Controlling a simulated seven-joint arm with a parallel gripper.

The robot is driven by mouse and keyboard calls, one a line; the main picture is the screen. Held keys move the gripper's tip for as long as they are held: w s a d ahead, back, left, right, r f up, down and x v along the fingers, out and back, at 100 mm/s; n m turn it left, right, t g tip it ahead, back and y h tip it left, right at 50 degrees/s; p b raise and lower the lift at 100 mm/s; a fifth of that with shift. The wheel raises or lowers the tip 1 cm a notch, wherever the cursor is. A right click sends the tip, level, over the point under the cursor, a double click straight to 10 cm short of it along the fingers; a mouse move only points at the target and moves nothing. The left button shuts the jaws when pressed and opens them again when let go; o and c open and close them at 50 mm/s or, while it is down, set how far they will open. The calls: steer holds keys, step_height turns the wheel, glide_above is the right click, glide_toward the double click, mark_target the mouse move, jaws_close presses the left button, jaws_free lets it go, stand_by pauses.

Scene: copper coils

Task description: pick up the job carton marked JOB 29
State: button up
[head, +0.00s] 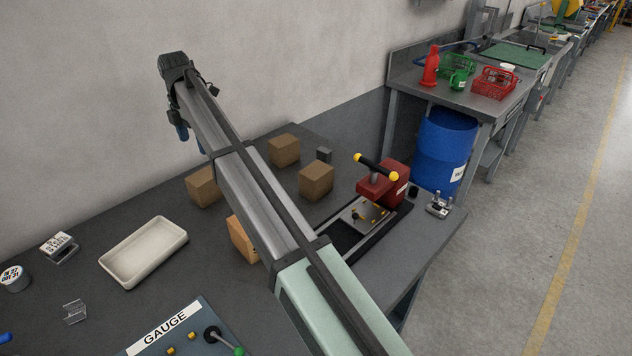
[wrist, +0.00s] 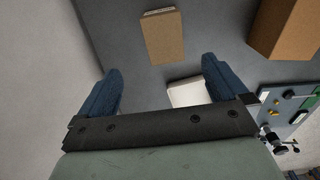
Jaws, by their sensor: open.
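Several brown cartons stand on the dark bench in the head view: one at the back (head: 284,150), one right of it (head: 316,181), one at left (head: 205,188), and one partly hidden behind my arm (head: 241,240). No JOB 29 marking is readable on any of them. My gripper (head: 190,140) is raised above the bench near the wall. In the wrist view my gripper (wrist: 162,72) is open with nothing between its blue fingers. One carton (wrist: 163,38) with a pale strip lies beyond the fingertips; a larger-looking carton (wrist: 288,30) is at upper right.
A white tray (head: 145,252) lies at left on the bench; it is partly hidden in the wrist view (wrist: 187,93). A GAUGE panel (head: 172,330) is at the front. A red press with a yellow-ended handle (head: 380,184) stands right of the cartons. The wall borders the back.

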steer(key=w+d+m, duration=0.1)
steer(key=w+d, duration=0.4)
steer(key=d, duration=0.4)
glide_toward(316, 169)
steer(key=shift+n, duration=0.3)
step_height(316, 169, down, 13)
steer(key=shift+s+r, duration=0.1)
